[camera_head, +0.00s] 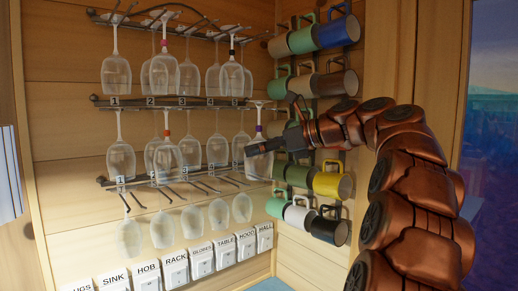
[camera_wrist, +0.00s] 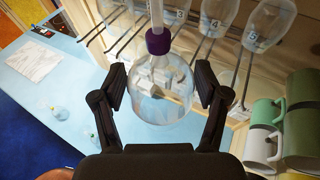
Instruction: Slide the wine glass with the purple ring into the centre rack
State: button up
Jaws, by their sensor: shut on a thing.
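The wine glass with the purple ring (camera_head: 258,129) hangs upside down, roughly upright, at the right end of the centre rack (camera_head: 160,104). Its foot is at about the height of that rack's rails; whether it touches them I cannot tell. My gripper (camera_head: 250,148) comes in from the right and is shut on this glass's bowl. In the wrist view, the bowl (camera_wrist: 160,95) lies between the fingers of my gripper (camera_wrist: 160,92), with the purple ring (camera_wrist: 158,42) above it. Several glasses hang in the centre rack, one with an orange ring (camera_head: 167,133).
An upper rack (camera_head: 165,27) and a lower rack (camera_head: 170,182) also hold glasses. Mugs hang on the right wall, including a yellow mug (camera_head: 332,181) below my wrist. Labelled switches (camera_head: 202,262) line the wall below. A blue counter (camera_wrist: 60,105) shows in the wrist view.

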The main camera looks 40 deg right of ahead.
jog(key=w+d, duration=0.1)
jog(key=w+d+f, duration=0.1)
jog(key=w, duration=0.1)
jog(key=shift+w+d, duration=0.1)
jog(key=shift+d, duration=0.1)
jog(key=shift+a+r, duration=0.35)
jog(key=shift+a, duration=0.4)
jog(key=shift+w+a, duration=0.15)
jog(key=shift+w, duration=0.1)
jog(key=w+d, duration=0.1)
jog(key=w, duration=0.5)
jog(key=shift+w+f, duration=0.15)
jog(key=shift+w, duration=0.35)
jog(key=shift+w+d+f, duration=0.1)
jog(key=shift+w+d, duration=0.05)
jog(key=shift+w, duration=1.55)
